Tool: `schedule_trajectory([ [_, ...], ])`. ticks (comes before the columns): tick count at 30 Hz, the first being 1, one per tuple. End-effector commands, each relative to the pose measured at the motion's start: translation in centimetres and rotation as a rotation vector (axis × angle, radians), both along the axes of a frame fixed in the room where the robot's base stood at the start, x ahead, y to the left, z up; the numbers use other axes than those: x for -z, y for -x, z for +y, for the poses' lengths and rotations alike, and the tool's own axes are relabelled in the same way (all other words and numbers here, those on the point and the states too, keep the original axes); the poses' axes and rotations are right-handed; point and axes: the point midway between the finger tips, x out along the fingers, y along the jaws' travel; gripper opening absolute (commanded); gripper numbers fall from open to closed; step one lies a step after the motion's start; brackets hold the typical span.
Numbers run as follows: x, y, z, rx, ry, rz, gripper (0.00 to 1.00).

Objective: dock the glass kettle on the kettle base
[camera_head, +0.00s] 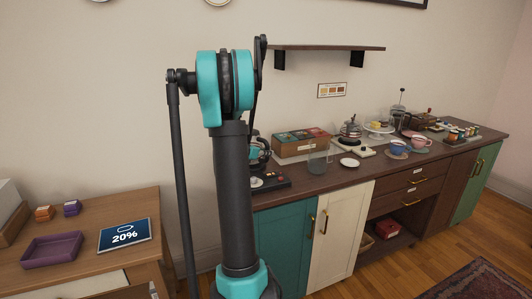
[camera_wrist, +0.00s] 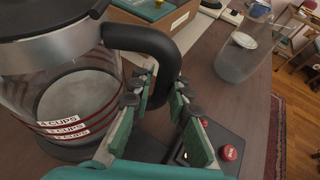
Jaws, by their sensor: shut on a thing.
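The glass kettle (camera_wrist: 85,90) fills the left of the wrist view. It has clear walls, red-striped cup labels, a pale metal-like rim band and a black handle (camera_wrist: 128,36). My gripper (camera_wrist: 160,84) is shut on this handle, one finger on each side. A dark unit with red buttons, which looks like the kettle base (camera_wrist: 225,140), lies below and right of the handle; it also shows in the head view (camera_head: 272,181). I cannot tell whether the kettle touches it. In the head view my arm hides most of the kettle; my gripper (camera_head: 258,150) shows just right of the arm.
A wooden tea box (camera_head: 300,146) stands behind the base. A clear glass jug (camera_head: 320,160) and white saucer (camera_head: 349,162) stand to the right. A wall shelf (camera_head: 325,48) hangs above.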

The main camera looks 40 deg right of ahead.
Motion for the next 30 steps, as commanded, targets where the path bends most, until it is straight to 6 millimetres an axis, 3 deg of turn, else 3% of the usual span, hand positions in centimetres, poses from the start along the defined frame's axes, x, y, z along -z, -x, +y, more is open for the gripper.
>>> schedule_trajectory([
  [3, 0.0, 0.0, 0.0, 0.000, 0.001, 0.000, 0.26],
  [13, 0.0, 0.1, 0.2, 0.000, 0.000, 0.001, 0.26],
  [30, -1.6, 1.0, 3.9, -0.001, 0.000, 0.001, 0.26],
])
